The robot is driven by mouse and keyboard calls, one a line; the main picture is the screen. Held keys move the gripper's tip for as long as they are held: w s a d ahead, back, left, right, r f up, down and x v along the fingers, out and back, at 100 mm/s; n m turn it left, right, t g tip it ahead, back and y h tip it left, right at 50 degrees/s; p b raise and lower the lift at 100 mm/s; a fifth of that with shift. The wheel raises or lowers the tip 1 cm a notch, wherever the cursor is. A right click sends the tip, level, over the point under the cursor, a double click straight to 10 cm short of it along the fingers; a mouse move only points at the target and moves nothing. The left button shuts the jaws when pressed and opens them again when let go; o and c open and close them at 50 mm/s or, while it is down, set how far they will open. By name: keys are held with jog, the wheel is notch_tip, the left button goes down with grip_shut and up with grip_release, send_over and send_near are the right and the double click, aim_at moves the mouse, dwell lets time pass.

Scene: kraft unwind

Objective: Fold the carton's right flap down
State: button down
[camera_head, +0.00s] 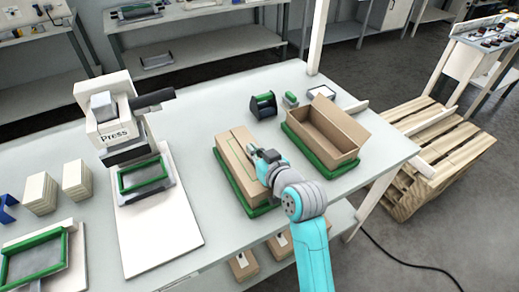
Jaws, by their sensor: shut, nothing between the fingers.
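A brown carton (232,149) sits in a green frame (229,178) near the middle of the table. Its top looks mostly covered, with a thin line along it; the right side is partly hidden by my gripper. My gripper (257,155) is shut and empty, over the right part of this carton's top; I cannot tell if it touches. A second brown carton (318,137) stands to the right in another green frame (338,171). It is open at the top, with a flap (343,121) standing up along its far right side.
A black and green tape dispenser (263,105) and a small green item (290,98) stand behind the cartons. A white press (112,122) with a white board (155,225) is to the left. A wooden post (318,40) rises behind the table.

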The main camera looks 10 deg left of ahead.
jog(key=shift+a+f, duration=0.1)
jog(key=shift+f, duration=0.9)
